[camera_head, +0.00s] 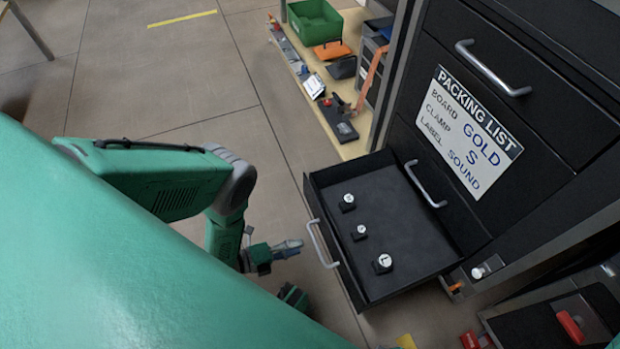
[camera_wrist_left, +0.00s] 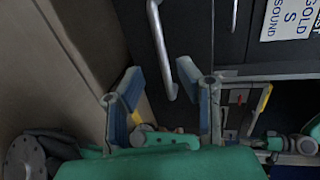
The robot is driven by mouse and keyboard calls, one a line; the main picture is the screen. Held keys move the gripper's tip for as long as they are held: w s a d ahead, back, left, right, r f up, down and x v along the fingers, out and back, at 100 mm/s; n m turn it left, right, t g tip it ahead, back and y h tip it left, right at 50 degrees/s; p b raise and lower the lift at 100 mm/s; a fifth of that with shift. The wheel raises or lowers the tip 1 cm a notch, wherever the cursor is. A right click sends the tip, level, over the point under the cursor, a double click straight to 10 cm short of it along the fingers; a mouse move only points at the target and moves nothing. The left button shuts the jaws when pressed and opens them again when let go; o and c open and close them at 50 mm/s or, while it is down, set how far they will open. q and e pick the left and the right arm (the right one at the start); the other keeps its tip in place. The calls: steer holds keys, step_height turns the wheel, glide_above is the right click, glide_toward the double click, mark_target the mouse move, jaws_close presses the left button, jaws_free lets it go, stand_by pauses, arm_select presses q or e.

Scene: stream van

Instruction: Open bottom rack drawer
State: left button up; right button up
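The black rack (camera_head: 405,120) stands at the right in the head view. Its lowest visible drawer (camera_head: 385,225) is pulled well out, its silver handle (camera_head: 321,244) facing my left gripper (camera_head: 290,248). I cannot tell whether another drawer lies below it. The left wrist view shows my left gripper (camera_wrist_left: 160,70) with its two blue fingers spread apart and empty. A silver handle (camera_wrist_left: 158,40) shows between and beyond them. In the head view a small gap shows between fingers and handle. Green and grey parts (camera_wrist_left: 290,146), possibly my right gripper, show at the lower right of the wrist view.
Three small black pieces with white tops (camera_head: 361,231) stand in the drawer. A packing list label (camera_head: 467,130) is on the closed drawer above. A low shelf with a green bin (camera_head: 315,22) stands behind. A dark case with a red handle (camera_head: 569,327) is at lower right.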

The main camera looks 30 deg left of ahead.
arm_select(q)
steer(key=v, duration=0.5)
steer(key=shift+s+a, duration=0.2)
steer(key=shift+s, duration=0.1)
